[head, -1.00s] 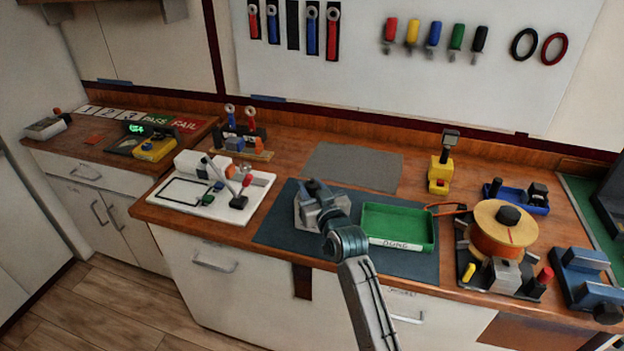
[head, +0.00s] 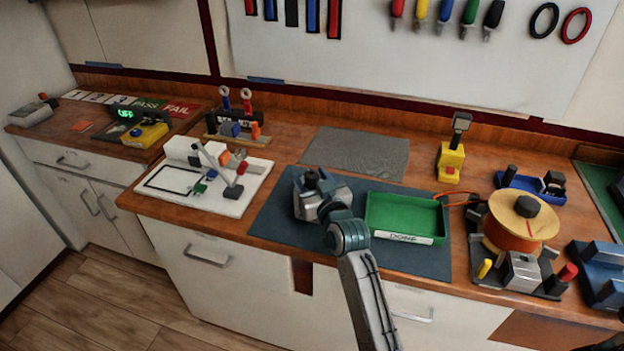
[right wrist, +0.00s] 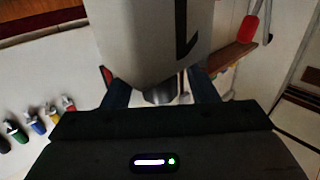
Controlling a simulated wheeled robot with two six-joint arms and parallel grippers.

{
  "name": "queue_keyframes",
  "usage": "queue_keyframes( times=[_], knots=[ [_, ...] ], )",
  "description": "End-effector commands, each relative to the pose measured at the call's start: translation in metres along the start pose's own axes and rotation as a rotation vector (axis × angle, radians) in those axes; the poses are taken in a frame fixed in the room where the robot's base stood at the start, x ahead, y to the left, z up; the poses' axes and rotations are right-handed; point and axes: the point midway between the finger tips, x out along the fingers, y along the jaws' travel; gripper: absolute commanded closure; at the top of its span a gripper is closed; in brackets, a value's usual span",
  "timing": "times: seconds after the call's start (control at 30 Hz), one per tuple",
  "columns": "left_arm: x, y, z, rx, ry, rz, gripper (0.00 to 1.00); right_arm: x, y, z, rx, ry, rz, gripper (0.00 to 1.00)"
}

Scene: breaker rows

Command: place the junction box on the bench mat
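The junction box appears as a pale grey block with a black mark in the right wrist view (right wrist: 155,40), between the dark fingers of my right gripper (right wrist: 158,92). The fingertips are partly hidden behind it. In the head view my right gripper (head: 322,190) is over the left part of the dark bench mat (head: 285,222), with pale grey box faces (head: 304,207) showing around it. I cannot tell whether the box touches the mat. My left gripper is not in view.
A green tray marked DONE (head: 404,239) sits on the mat's right part, close to my gripper. A white board fixture (head: 235,205) stands left of the mat. A grey cloth-like mat (head: 357,152) lies behind, clear. A cable spool (head: 515,222) stands at the right.

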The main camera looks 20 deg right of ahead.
Motion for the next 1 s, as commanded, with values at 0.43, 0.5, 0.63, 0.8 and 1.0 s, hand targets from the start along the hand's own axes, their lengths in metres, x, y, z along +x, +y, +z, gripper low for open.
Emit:
queue_keyframes(
  times=[0.43, 0.5, 0.63, 0.8, 1.0],
  knots=[
    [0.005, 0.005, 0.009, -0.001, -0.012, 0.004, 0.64, -0.017, 0.000, 0.002, 0.000, 0.000, 0.000, 0.47],
    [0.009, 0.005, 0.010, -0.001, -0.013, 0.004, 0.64, -0.030, 0.000, 0.002, 0.000, 0.002, 0.001, 0.47],
    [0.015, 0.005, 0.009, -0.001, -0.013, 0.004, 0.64, -0.059, 0.000, 0.003, 0.000, 0.001, 0.000, 0.47],
    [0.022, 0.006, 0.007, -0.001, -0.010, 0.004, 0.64, -0.093, 0.000, 0.002, 0.000, 0.002, 0.000, 0.47],
    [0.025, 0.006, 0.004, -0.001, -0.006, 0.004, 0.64, -0.116, 0.000, 0.001, -0.001, 0.001, 0.000, 0.47]
  ],
)
